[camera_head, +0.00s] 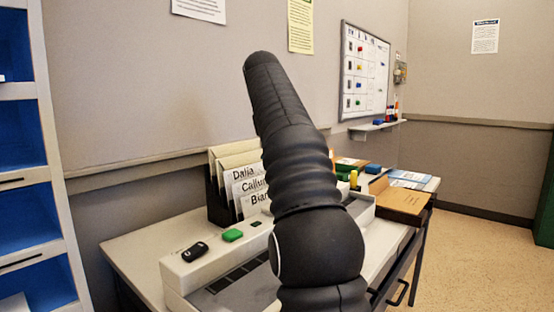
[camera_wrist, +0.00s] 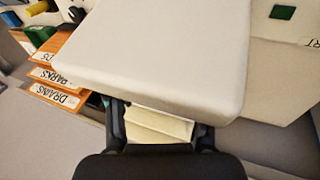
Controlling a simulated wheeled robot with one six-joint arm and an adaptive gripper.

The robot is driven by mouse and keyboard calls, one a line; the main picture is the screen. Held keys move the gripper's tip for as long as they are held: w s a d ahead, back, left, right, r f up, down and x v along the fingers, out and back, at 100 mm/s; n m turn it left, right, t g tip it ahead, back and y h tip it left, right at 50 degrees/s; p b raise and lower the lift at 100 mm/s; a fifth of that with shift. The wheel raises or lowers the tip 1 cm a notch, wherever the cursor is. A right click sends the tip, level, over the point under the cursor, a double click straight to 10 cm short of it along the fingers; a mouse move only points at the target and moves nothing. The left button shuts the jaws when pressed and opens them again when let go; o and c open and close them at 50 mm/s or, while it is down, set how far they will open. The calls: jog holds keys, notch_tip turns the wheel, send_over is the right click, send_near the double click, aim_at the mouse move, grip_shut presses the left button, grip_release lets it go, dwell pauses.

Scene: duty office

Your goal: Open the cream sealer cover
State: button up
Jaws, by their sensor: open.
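A large cream slab with rounded corners, apparently the sealer cover (camera_wrist: 165,55), fills the upper middle of the wrist view. My gripper (camera_wrist: 160,121) is open at its near edge, one finger on each side below it. I cannot tell whether the fingers touch it.
Blue shelving (camera_head: 22,150) stands left.

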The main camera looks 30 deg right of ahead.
jog(key=shift+v, duration=1.75)
jog(key=s+a+r, duration=0.1)
jog(key=s+a, duration=0.7)
jog(key=a, duration=0.1)
jog(key=shift+s+a, duration=0.15)
jog(key=shift+a, duration=0.15)
jog(key=shift+r, duration=0.1)
